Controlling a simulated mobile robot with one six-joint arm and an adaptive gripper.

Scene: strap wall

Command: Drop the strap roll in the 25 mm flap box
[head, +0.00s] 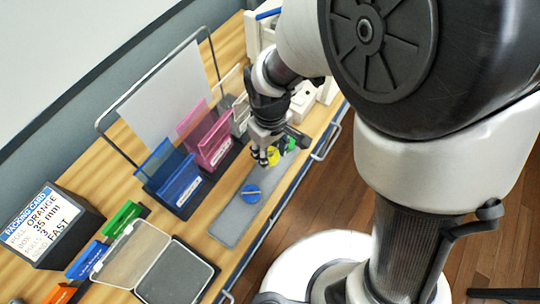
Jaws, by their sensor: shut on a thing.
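My gripper (265,157) points down over the grey strip mat (232,226) and is shut on a yellow strap roll (273,156), which its fingers partly cover. A blue strap roll (250,194) lies on the mat nearer the open case. A green piece (290,143) shows just beyond my gripper. A blue flap box (180,182), a pink flap box (214,145) and a pale grey flap box (240,115) stand in a row left of my gripper. Their labels are too small to read, so I cannot tell which is 25 mm.
A black packing card stand (50,225) reads orange, 35 mm, 3 pulls, east. An open case (175,283) with a clear lid (130,250) lies at the front, beside small green (122,220) and blue (87,260) blocks. A wire frame holds a white sheet (160,110) behind the boxes.

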